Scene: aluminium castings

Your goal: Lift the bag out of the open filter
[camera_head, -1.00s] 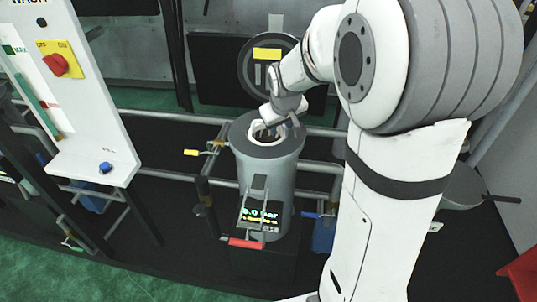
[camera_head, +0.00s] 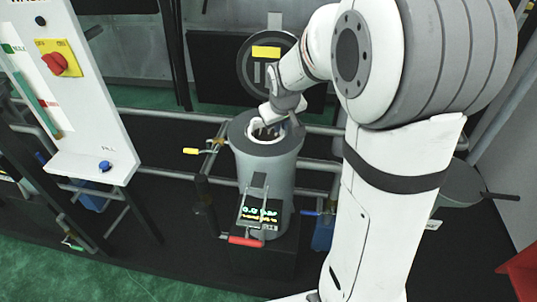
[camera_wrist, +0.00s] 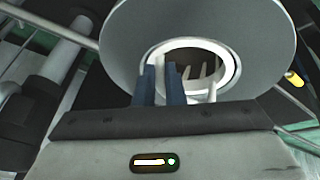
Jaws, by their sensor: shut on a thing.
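The filter (camera_head: 266,175) is a grey upright cylinder in the middle of the head view, its top open. The bag (camera_head: 252,133) shows as a white ring within the filter's mouth; the rest of it is hidden inside. In the wrist view the white bag rim (camera_wrist: 236,68) lines the round opening in the filter's grey top (camera_wrist: 270,45). My gripper (camera_head: 268,128) reaches down to the mouth from above. In the wrist view its two dark blue fingers (camera_wrist: 161,72) are closed on a white upright part at the near rim of the bag.
The round dark lid (camera_head: 247,66) with a yellow label stands upright behind the filter. A red-handled clamp (camera_head: 246,241) and a pressure display (camera_head: 260,213) are at the filter's front. Pipes with a yellow-handled valve (camera_head: 191,151) run beside it. A white control panel (camera_head: 85,110) stands at left.

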